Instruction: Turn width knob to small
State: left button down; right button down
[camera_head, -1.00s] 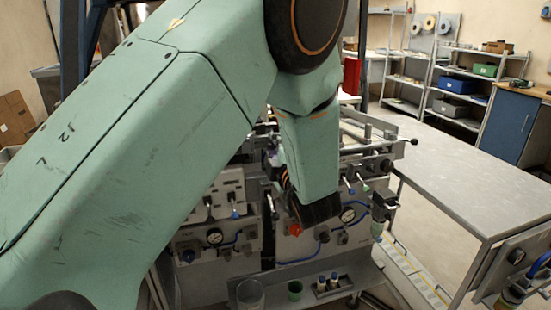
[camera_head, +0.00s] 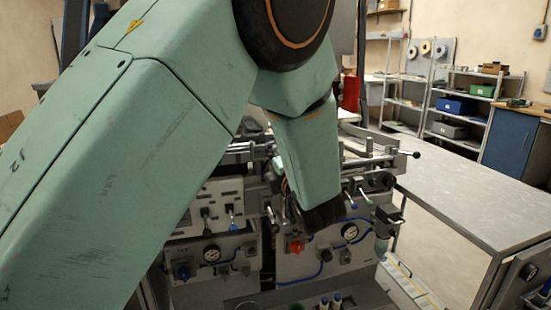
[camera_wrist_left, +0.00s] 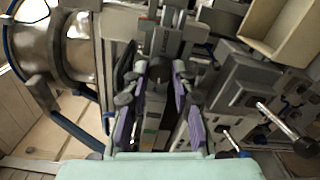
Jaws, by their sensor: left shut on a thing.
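My left arm crosses the head view from the left, and its forearm hides most of my left gripper (camera_wrist_left: 159,75) and what it holds. In the left wrist view, the two purple-padded fingers reach forward and close at their tips on a dark round knob (camera_wrist_left: 158,68). The knob sits on the machine's grey top mechanism. I cannot read its label or which way it is turned. The machine (camera_head: 300,262) stands in front of me with gauges, a red knob (camera_head: 296,247) and blue tubes on its front. My right gripper is not in view.
Lever handles (camera_head: 362,196) stick up on the machine, right of my wrist. A bare grey table (camera_head: 470,205) extends to the right. Shelves (camera_head: 455,105) with boxes stand at the back. In the left wrist view, a metal drum (camera_wrist_left: 60,45) is at the left.

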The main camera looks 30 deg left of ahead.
pick_arm(q)
jog(key=shift+s+f, duration=0.1)
jog(key=c, duration=1.1)
grip_release()
